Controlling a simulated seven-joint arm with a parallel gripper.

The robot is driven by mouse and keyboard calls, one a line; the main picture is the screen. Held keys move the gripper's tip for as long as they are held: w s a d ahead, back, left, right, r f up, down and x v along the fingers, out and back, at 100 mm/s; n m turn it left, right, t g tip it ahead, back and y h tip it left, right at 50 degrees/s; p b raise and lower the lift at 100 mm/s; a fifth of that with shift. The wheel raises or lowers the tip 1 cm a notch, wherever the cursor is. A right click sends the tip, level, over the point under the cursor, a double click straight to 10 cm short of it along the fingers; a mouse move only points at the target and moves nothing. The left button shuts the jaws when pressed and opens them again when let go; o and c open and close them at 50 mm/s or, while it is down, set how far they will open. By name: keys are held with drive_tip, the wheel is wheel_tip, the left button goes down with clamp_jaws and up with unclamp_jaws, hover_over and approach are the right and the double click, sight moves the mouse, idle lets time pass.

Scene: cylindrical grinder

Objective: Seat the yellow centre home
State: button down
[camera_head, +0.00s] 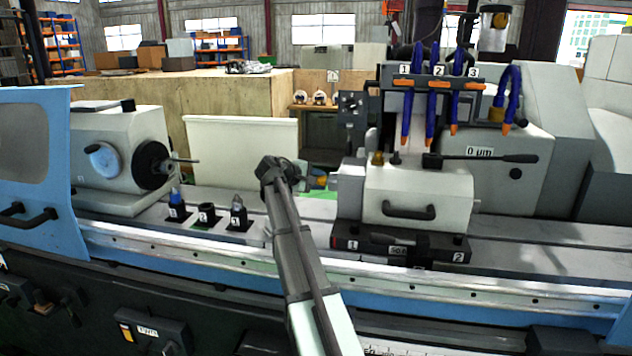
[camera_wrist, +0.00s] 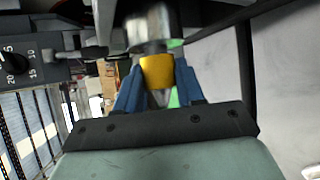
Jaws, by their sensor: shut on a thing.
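My gripper (camera_wrist: 155,90) is shut on the yellow centre (camera_wrist: 157,72), with its blue fingers on either side of the yellow band. The centre's grey cone points back toward my wrist. Its far end lines up with the steel quill (camera_wrist: 148,22) of the tailstock, with a narrower grey part visible between band and quill. I cannot tell how deep it sits. In the head view my gripper (camera_head: 318,178) is just left of the tailstock (camera_head: 418,195), and my arm hides most of the centre.
Black holders stand on the bed at left: one with a blue centre (camera_head: 175,196), an empty-looking middle holder (camera_head: 206,216), one with a grey centre (camera_head: 238,204). The workhead (camera_head: 118,158) is further left. Blue hoses (camera_head: 432,100) hang above the tailstock; a black lever (camera_head: 490,158) sticks out right.

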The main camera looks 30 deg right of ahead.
drive_tip(key=shift+s+d, duration=0.3)
drive_tip(key=c, duration=0.6)
unclamp_jaws()
drive_tip(key=shift+a, duration=0.1)
drive_tip(key=v, duration=1.3)
drive_tip(key=shift+s+a+r, duration=0.1)
drive_tip(key=shift+a+r, duration=0.1)
drive_tip(key=shift+a, duration=0.1)
